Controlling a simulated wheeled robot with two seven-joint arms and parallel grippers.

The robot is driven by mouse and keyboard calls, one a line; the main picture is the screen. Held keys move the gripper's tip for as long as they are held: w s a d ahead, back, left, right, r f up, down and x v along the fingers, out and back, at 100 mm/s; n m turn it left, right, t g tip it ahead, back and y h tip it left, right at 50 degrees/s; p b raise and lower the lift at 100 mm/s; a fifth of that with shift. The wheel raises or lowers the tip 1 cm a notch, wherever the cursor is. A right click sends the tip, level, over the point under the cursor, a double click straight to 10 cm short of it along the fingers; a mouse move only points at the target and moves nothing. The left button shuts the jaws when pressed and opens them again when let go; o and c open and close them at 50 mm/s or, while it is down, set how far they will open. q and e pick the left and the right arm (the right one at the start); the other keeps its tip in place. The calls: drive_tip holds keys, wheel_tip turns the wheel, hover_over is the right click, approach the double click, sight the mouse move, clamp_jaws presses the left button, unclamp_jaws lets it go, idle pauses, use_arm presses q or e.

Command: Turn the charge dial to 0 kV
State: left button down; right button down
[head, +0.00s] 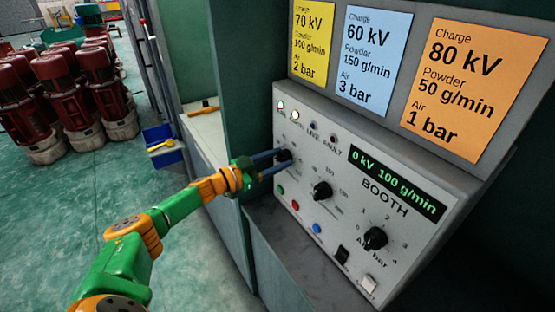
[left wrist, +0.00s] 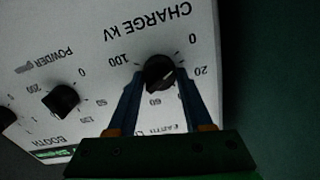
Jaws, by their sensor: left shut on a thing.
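The charge dial (head: 284,155) is a black knob at the upper left of the grey booth panel (head: 330,245). In the left wrist view the dial (left wrist: 158,69) appears upside down, under the words CHARGE kV, with a scale from 0 to 100. My left gripper (head: 277,160) reaches the panel from the left, its two blue fingers on either side of the dial and shut on it. The green display (head: 397,183) reads 0 kV 100 g/min. The dial's exact pointer direction is hard to tell. My right gripper is not in view.
The powder dial (head: 322,191) and the air dial (head: 375,238) sit to the right and lower. Coloured buttons and switches line the panel below. Yellow, blue and orange cards (head: 460,85) hang above. Red motors (head: 70,90) and a blue bin (head: 162,148) stand at left.

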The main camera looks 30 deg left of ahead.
use_arm(q)
drive_tip(key=shift+c, duration=1.5)
unclamp_jaws()
drive_tip(key=v, duration=0.7)
